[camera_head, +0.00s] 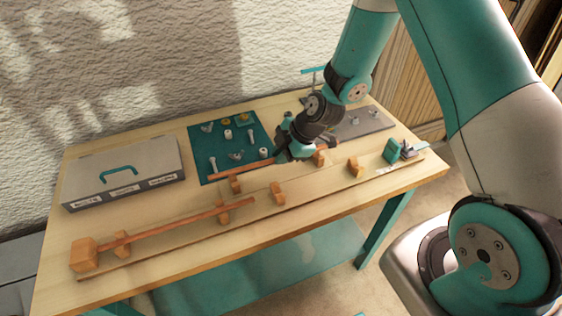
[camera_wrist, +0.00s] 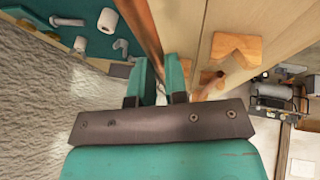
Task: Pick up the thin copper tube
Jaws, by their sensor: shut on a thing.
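A thin copper-coloured tube (camera_head: 240,168) runs left from my gripper (camera_head: 284,156), over the wooden table, along the front edge of the teal mat. In the wrist view, the tube (camera_wrist: 144,34) comes down from the top edge to between the two teal fingers of my gripper (camera_wrist: 160,88), which is shut on it. The held end is hidden by the fingers. A second, longer copper-coloured rod (camera_head: 180,220) lies further forward, along wooden blocks, with its left end at a larger orange block (camera_head: 84,255).
A teal mat (camera_head: 197,142) holds several bolts and nuts. A grey case (camera_head: 125,172) with a teal handle stands at the left. Small wooden blocks (camera_head: 277,193) stand along a long board. A grey plate (camera_head: 362,129) and a clamp (camera_head: 410,152) are at the right.

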